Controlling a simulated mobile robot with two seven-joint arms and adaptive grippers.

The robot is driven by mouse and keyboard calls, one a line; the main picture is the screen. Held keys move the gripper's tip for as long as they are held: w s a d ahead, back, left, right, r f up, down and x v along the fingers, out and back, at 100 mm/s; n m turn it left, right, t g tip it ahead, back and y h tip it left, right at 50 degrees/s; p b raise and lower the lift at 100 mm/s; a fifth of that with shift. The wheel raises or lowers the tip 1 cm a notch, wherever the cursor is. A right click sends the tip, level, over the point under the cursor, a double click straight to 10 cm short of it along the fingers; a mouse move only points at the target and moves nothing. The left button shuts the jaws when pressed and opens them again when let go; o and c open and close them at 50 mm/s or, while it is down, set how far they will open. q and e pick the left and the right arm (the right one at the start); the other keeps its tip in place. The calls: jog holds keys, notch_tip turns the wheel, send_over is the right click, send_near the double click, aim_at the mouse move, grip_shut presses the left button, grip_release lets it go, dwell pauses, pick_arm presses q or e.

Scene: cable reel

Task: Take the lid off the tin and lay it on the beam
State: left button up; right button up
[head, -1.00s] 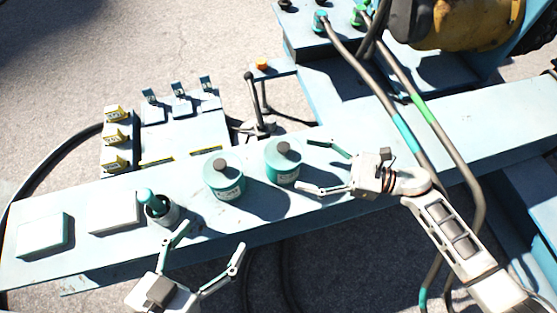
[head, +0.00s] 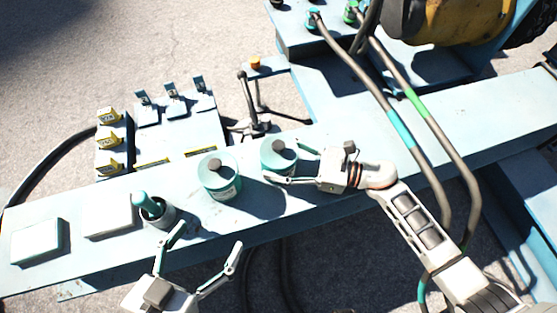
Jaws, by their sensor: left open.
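Two teal tins with dark-knobbed lids stand upright on the pale blue beam (head: 330,207): the left tin (head: 222,189) and the right tin (head: 270,170). Both lids, the left lid (head: 208,178) and the right lid (head: 268,156), sit on their tins. My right gripper (head: 282,162) reaches in from the right with its fingers apart, one in front of the right tin and one behind its right side. Contact is not clear, and the far fingertip is partly hidden. My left gripper (head: 208,237) is open and empty at the beam's front edge, below the left tin.
A cup (head: 160,219) holding a teal-handled thing stands left of the tins, beside two white blocks (head: 108,216) (head: 36,242). A panel with yellow tags (head: 108,140) and a lever (head: 246,100) are behind. Thick cables (head: 395,120) cross the beam at right.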

jog(key=shift+r, duration=0.1)
jog(key=shift+c, duration=1)
jog(key=shift+r, duration=0.1)
